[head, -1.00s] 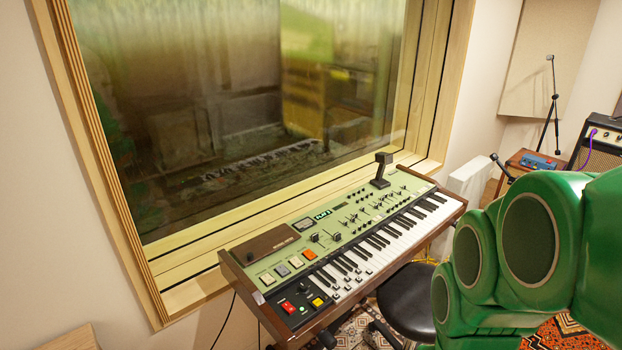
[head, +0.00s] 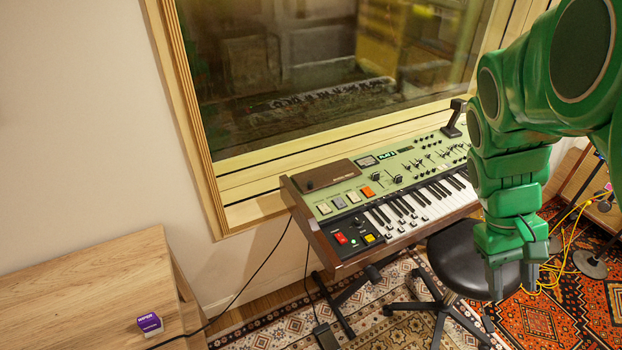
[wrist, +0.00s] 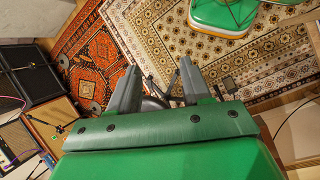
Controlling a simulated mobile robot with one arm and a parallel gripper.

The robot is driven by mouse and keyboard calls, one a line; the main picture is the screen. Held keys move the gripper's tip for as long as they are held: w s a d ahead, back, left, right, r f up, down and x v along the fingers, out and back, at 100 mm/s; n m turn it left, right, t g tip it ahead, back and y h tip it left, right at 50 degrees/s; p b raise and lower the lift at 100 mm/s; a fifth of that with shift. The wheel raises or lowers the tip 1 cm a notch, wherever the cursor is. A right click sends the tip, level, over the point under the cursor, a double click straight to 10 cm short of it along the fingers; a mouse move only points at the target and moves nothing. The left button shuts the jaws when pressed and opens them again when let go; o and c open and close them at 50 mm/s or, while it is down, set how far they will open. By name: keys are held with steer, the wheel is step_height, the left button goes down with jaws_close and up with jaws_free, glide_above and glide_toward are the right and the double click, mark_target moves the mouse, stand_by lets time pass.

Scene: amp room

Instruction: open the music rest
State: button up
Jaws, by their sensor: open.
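The green-topped keyboard (head: 415,165) stands under the window at the middle of the head view. A flat brown panel (head: 327,174) lies on its top left; I cannot tell for sure whether this is the music rest. A black upright bracket (head: 453,120) stands at the keyboard's far right end. My gripper (head: 512,278) points down in front of the keyboard's right part, over the black stool seat in the picture. It is open and empty, touching nothing visible. The wrist view shows its spread fingers (wrist: 160,72) above the rug, with no keyboard clearly visible.
A black round stool (head: 465,258) stands before the keyboard. A wooden table (head: 85,290) with a small purple box (head: 149,324) is at the left. Yellow cables (head: 563,262) lie on the patterned rug (head: 560,318). Dark cabinets (wrist: 35,75) show left in the wrist view.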

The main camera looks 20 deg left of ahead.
steer(key=w+a+f+n+t+h, duration=0.1)
steer(key=w+a+n+h, duration=0.2)
steer(key=w, duration=0.6)
steer(key=w+a+f+n+t+h, duration=0.2)
steer(key=w+a+n+h, duration=0.15)
steer(key=w, duration=0.55)
steer(key=w+a+f+n+t+h, duration=0.1)
steer(key=w+a+n+h, duration=0.2)
steer(key=w, duration=0.7)
steer(key=w+a+f+n+t, duration=0.3)
steer(key=w+a+n, duration=0.15)
steer(key=a, duration=0.25)
steer(key=n+t+y, duration=0.4)
steer(key=n+t, duration=0.7)
steer(key=n, duration=0.1)
glide_toward(305, 190)
steer(key=shift+r+x, duration=0.35)
steer(key=shift+x, duration=1.3)
steer(key=shift+r+x, duration=0.35)
steer(key=shift+x, duration=1.3)
steer(key=shift+r+x, duration=0.35)
steer(key=shift+x, duration=1.3)
jaws_close()
